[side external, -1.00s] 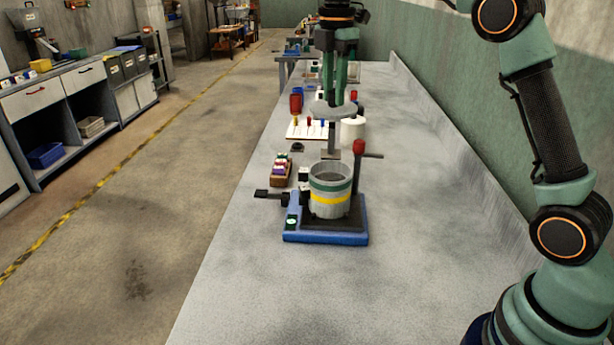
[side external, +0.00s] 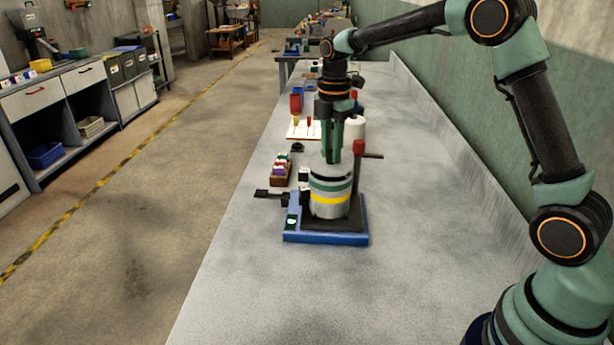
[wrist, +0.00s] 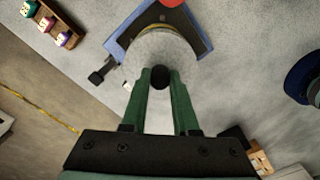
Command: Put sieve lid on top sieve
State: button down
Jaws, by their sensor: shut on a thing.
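The sieve lid (wrist: 155,52) is a pale grey disc with a dark round knob. My gripper (side external: 333,160) is shut on the knob; in the wrist view the two green fingers (wrist: 159,78) close around it. In the side view the lid (side external: 320,170) is at the top of the sieve stack. The stack (side external: 330,200) is a grey cylinder with green and yellow bands, upright on a shaker with a blue base (side external: 325,239). The lid covers the stack's opening. I cannot tell whether it rests on the top sieve's rim or hovers just above.
A red-knobbed post (side external: 359,147) with a side lever stands close behind the stack. A small wooden rack of coloured pieces (side external: 281,168) is to the left. A white cylinder (side external: 354,129) stands further back. The bench front right is clear.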

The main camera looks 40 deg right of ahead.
jog(key=shift+f, duration=0.3)
jog(key=shift+f, duration=0.3)
jog(key=c, duration=0.7)
grip_release()
jog(key=shift+r, duration=0.15)
